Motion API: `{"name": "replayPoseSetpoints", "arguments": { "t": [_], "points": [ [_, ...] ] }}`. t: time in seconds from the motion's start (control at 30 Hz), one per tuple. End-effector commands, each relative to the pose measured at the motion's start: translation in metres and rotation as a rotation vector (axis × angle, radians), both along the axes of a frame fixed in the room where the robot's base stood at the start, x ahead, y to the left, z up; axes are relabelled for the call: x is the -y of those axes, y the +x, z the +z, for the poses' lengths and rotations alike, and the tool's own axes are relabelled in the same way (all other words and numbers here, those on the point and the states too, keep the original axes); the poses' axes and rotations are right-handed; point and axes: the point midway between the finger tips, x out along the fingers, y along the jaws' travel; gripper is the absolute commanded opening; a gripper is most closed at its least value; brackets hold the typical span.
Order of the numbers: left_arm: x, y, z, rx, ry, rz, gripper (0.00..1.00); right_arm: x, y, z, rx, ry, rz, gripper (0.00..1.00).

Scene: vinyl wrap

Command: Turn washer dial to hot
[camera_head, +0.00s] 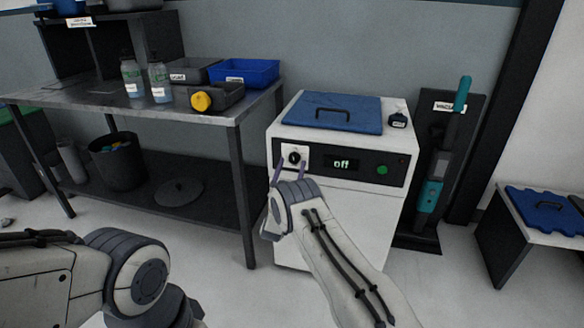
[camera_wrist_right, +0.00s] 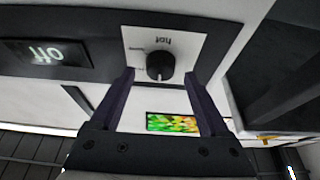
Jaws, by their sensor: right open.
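The washer (camera_head: 340,225) is a white box with a black front panel and a blue lid (camera_head: 332,113). Its dial (camera_head: 294,156) is a black knob on a white plate at the panel's left; it also shows in the right wrist view (camera_wrist_right: 160,65), where the "hot" label (camera_wrist_right: 162,41) appears upside down. The display (camera_head: 341,163) reads "off". My right gripper (camera_head: 291,164) is open at the dial, with one finger to each side in the right wrist view (camera_wrist_right: 159,73); contact cannot be told. My left arm shows at lower left; its gripper is out of view.
A metal table (camera_head: 140,112) at left holds bottles (camera_head: 160,82), a blue bin (camera_head: 244,72) and a yellow-ended item (camera_head: 201,101). A green button (camera_head: 382,170) is at the panel's right. A teal-handled tool (camera_head: 429,196) stands right of the washer. A low bench (camera_head: 540,228) is further right.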

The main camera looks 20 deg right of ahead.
Motion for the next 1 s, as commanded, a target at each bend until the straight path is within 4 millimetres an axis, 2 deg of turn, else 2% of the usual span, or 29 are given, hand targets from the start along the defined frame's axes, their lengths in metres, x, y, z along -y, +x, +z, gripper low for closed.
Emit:
{"name": "replayPoseSetpoints", "arguments": {
  "t": [0.13, 0.4, 0.43, 0.57, 0.6, 0.63, 1.0],
  "points": [
    [0.0, 0.0, -0.003, 0.0, 0.0, 0.0, 1.0, 0.0056, 0.0079, 0.004, 0.0, -0.001, 0.0, 0.79],
    [0.0, 0.0, -0.0028, 0.0, 0.0, 0.0, 1.0, 0.0063, 0.0093, 0.005, -0.002, -0.001, 0.001, 0.79],
    [0.0, 0.0, -0.0028, 0.0, 0.0, 0.0, 1.0, 0.0063, 0.0093, 0.0051, -0.002, -0.001, 0.001, 0.76],
    [0.0, 0.0, -0.0028, 0.0, 0.0, 0.0, 1.0, 0.0062, 0.0092, 0.005, -0.002, -0.001, 0.001, 0.26],
    [0.0, 0.0, -0.0028, 0.0, 0.0, 0.0, 1.0, 0.0062, 0.0092, 0.0049, -0.002, -0.001, 0.001, 0.11],
    [0.0, 0.0, -0.0028, 0.0, 0.0, 0.0, 1.0, 0.0062, 0.0092, 0.0049, -0.002, -0.001, 0.001, 0.0],
    [0.0, -0.0001, -0.01, 0.0, 0.0, 0.0, 1.0, 0.0058, 0.0092, 0.003, 0.03, 0.045, 0.0, 0.0]
  ]
}}
